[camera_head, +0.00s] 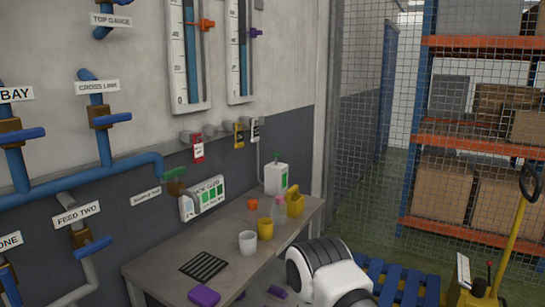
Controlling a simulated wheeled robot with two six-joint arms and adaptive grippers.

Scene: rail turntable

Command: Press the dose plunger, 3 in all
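A white dispenser box (276,178) with a green label stands at the back of the bench against the wall. A small green plunger-like top (276,158) sticks up from it; it looks raised, but its travel is too small to judge. Part of my own white and black arm shows at the bottom centre, in front of the bench's right end and apart from the dispenser. Neither gripper's fingers can be made out in this view.
The bench (165,270) holds a white cup (247,243), a yellow cup (265,229), an orange cup (252,204), a clear bottle (278,213), a yellow container (295,203), a black grille (204,266) and a purple block (204,296). Pipes and valves line the wall.

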